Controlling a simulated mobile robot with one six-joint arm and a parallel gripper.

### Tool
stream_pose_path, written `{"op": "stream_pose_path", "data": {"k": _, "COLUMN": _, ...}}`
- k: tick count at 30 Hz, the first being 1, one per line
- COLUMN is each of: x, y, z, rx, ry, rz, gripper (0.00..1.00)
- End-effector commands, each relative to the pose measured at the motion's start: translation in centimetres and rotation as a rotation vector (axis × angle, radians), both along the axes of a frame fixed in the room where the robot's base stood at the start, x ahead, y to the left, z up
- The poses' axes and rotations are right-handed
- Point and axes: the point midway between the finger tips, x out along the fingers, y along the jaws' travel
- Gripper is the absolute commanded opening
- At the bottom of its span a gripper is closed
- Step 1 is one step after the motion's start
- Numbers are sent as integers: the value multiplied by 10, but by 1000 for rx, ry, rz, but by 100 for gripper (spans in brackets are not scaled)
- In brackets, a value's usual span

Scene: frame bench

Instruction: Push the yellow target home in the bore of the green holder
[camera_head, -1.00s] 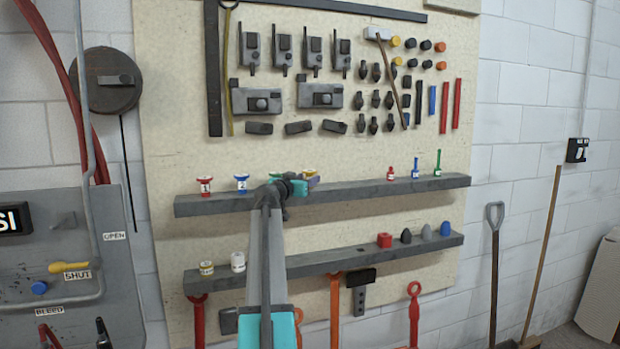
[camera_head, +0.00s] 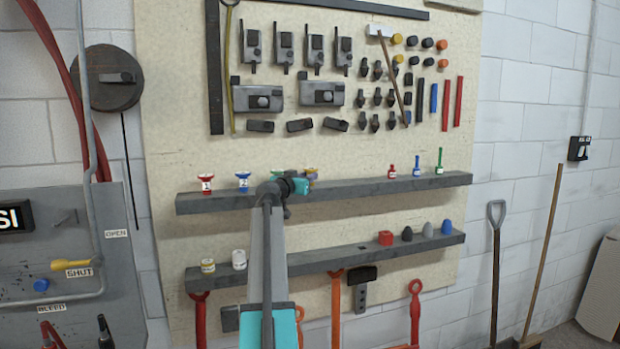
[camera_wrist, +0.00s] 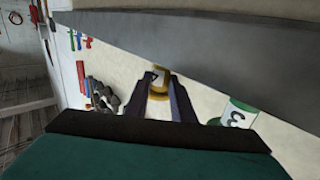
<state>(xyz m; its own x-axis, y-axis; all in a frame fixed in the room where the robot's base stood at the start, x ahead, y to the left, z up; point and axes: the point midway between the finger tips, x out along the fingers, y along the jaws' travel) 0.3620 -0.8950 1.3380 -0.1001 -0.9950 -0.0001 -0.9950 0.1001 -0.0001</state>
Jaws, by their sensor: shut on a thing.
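My gripper (camera_wrist: 164,88) is shut on a yellow piece, which I take to be the yellow target (camera_wrist: 158,93). Its dark fingers stand on either side of it. Just past the fingertips is a yellow part with a pale label, possibly a 4; I cannot tell whether it is separate from the held piece. The green holder (camera_wrist: 237,118), white with green and marked 3, stands right of the fingers, apart from them. Whether the target touches any bore is hidden.
The upper shelf (camera_head: 360,190) also carries a red holder (camera_head: 205,183), a blue holder (camera_head: 243,181) and small red, blue and green pieces at the right. The lower shelf (camera_head: 335,260) holds several more parts. Hung tools cover the board above and below.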

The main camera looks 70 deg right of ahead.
Motion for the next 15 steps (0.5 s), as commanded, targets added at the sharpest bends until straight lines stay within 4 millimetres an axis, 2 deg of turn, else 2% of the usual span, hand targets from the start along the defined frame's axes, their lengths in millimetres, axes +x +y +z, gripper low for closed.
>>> {"op": "stream_pose_path", "data": {"k": 8, "x": 1, "y": -1, "z": 14, "rx": -2, "ry": 0, "rz": 0, "gripper": 0}}
{"op": "stream_pose_path", "data": {"k": 15, "x": 1, "y": -1, "z": 44, "rx": -2, "ry": -2, "rz": 0, "gripper": 0}}
